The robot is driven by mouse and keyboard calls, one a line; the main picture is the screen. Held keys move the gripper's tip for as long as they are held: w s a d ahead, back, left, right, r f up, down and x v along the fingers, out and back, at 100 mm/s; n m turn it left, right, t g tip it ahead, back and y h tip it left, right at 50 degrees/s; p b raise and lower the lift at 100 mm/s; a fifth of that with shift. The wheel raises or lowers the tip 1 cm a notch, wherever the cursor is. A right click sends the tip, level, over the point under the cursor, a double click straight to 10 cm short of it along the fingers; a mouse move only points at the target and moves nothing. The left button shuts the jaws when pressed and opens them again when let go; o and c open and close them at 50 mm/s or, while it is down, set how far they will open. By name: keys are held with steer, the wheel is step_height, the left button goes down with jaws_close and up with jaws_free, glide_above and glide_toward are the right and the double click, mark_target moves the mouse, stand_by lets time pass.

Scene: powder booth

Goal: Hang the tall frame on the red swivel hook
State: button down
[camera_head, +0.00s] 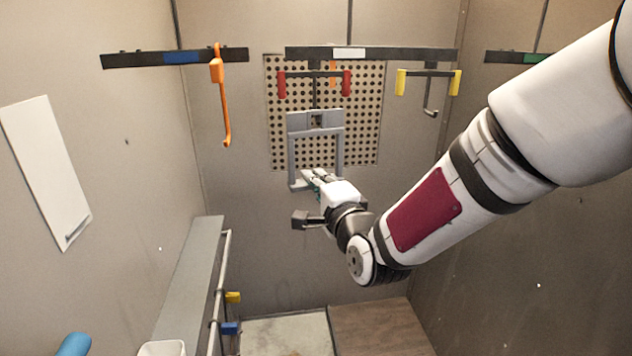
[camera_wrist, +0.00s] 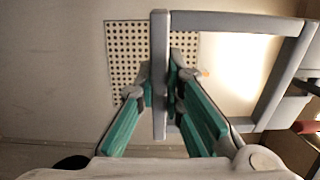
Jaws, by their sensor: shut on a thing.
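The tall frame (camera_head: 338,150) is a grey upright rectangle with a tab at its top that has a dark opening. My gripper (camera_head: 314,180) is shut on its lower left part. The wrist view shows a frame bar (camera_wrist: 159,60) between the green fingers of my gripper (camera_wrist: 163,95). The red swivel hook (camera_head: 315,75) has a dark crossbar with red ends and a stem going down. In the head view the stem overlaps the frame's top tab. I cannot tell whether the hook passes through the opening or only lines up with it.
An orange hook (camera_head: 222,100) hangs to the left on the rail with a blue label. A yellow-ended hook (camera_head: 429,75) hangs to the right. A perforated panel (camera_head: 370,140) is behind the frame. A grey ledge (camera_head: 190,270) runs along the left wall.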

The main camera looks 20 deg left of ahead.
steer(key=c, duration=1.6)
jaws_free()
